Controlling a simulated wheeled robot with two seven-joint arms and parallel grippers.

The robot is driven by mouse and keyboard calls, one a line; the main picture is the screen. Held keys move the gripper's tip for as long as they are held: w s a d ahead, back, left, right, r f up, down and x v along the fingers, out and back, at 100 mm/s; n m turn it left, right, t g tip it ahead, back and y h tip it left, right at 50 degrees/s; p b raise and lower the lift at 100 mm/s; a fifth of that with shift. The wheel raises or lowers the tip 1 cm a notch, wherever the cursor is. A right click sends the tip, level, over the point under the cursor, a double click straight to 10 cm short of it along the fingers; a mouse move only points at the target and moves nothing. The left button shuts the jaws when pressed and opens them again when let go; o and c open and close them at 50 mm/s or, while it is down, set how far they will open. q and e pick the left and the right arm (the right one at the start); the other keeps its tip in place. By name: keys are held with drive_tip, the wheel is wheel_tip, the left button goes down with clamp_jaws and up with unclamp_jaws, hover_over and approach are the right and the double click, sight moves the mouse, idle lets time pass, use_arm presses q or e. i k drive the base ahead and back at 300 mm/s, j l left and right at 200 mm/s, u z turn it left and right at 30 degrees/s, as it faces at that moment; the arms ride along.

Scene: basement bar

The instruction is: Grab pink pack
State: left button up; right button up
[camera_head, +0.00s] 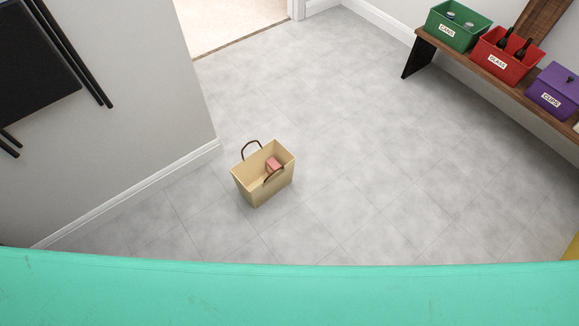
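The pink pack (273,163) is a small pink block inside an open tan bag (264,190). The bag stands upright on the grey tiled floor, a little left of the middle of the head view. The bag has two brown loop handles; the front one crosses close to the pack. The lower part of the pack is hidden by the bag's front wall. Neither of my grippers shows in the head view.
A wide turquoise surface (290,292) spans the bottom. A wooden bench (431,42) at the upper right holds a green bin (452,36), a red bin (489,61) and a purple bin (549,101). A grey wall (150,100) is left. Floor around the bag is clear.

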sight(273, 164)
drive_tip(key=i+l+z, duration=0.3)
drive_tip(key=i+z, duration=0.2)
drive_tip(key=i+l+z, duration=0.2)
drive_tip(key=i+z, duration=0.75)
drive_tip(key=i+u, duration=0.3)
drive_tip(key=i, duration=0.25)
drive_tip(key=i+l+u, duration=0.1)
drive_tip(key=i+u, duration=0.2)
drive_tip(key=i, duration=0.2)
drive_tip(key=i+l+u, duration=0.35)
drive_tip(key=i, duration=0.15)
drive_tip(key=i+j+u, duration=0.1)
drive_tip(key=u, duration=0.35)
drive_tip(key=i+u, duration=0.3)
drive_tip(key=u, duration=0.15)
drive_tip(key=i+l+u, duration=0.1)
drive_tip(key=u, duration=0.4)
drive_tip(key=i+l+u, duration=0.2)
drive_tip(key=u, duration=0.25)
drive_tip(key=i+l+u, duration=0.1)
drive_tip(key=i+u, duration=0.15)
drive_tip(key=u, duration=0.2)
drive_tip(key=i+l+u, duration=0.15)
drive_tip(key=u, duration=0.3)
drive_tip(key=i+l+u, duration=0.25)
drive_tip(key=u, duration=0.25)
drive_tip(key=i+l+u, duration=0.1)
drive_tip(key=l+u, duration=0.35)
drive_tip(key=j, duration=0.1)
